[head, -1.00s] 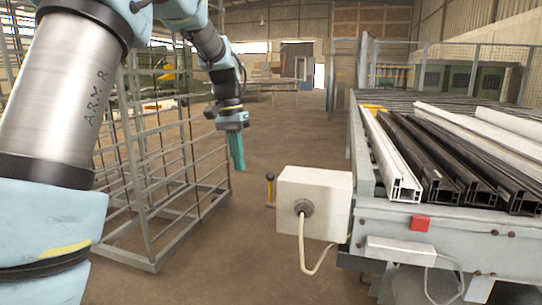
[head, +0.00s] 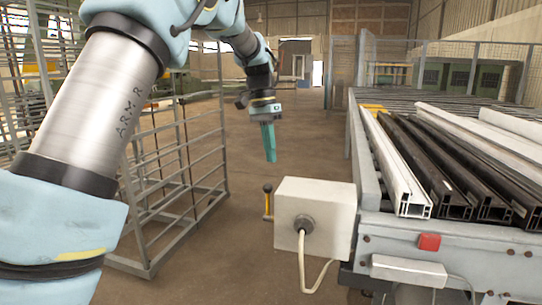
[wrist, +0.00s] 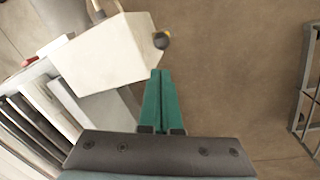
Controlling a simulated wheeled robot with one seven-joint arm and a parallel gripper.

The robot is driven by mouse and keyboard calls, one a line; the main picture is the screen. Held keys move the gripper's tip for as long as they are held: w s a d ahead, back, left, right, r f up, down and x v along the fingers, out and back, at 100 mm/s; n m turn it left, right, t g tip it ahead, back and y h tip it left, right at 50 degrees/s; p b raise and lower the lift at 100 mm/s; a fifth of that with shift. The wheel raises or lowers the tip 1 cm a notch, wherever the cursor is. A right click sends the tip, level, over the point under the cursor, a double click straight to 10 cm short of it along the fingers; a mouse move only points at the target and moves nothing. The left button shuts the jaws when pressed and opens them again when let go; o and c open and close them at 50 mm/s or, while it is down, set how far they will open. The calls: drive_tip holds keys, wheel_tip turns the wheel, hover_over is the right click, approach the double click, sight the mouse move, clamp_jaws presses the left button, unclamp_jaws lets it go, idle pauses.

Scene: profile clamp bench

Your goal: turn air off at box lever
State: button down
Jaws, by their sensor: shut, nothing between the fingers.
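The box lever (head: 267,202) is a short upright stick with a dark knob and a yellow shaft, on the left side of the white box (head: 315,215). In the wrist view the lever's dark knob (wrist: 161,40) shows beside the box (wrist: 105,55). My gripper (head: 269,160) hangs with its green fingers pointing down, above the lever and apart from it. In the wrist view its fingers (wrist: 160,75) are together and empty, with the tips a little short of the knob in the picture.
The bench (head: 372,172) with white and dark profiles (head: 405,190) stands to the right of the box. A red button (head: 429,242) is on its front end. A metal rack (head: 150,238) stands to the left. The floor between rack and bench is clear. A cable (head: 302,265) hangs from the box.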

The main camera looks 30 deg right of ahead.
drive_tip(key=p, duration=0.2)
hover_over(268, 202)
drive_tip(key=w+d, duration=0.2)
drive_tip(key=d, duration=0.1)
wheel_tip(268, 202, down, 8)
drive_tip(key=shift+s+a+r, duration=0.15)
drive_tip(key=shift+a, duration=0.05)
drive_tip(key=shift+b, duration=0.5)
drive_tip(key=shift+s+a+t+h+b, duration=0.2)
drive_tip(key=shift+a+t+h+b, duration=0.1)
drive_tip(key=shift+b, duration=0.25)
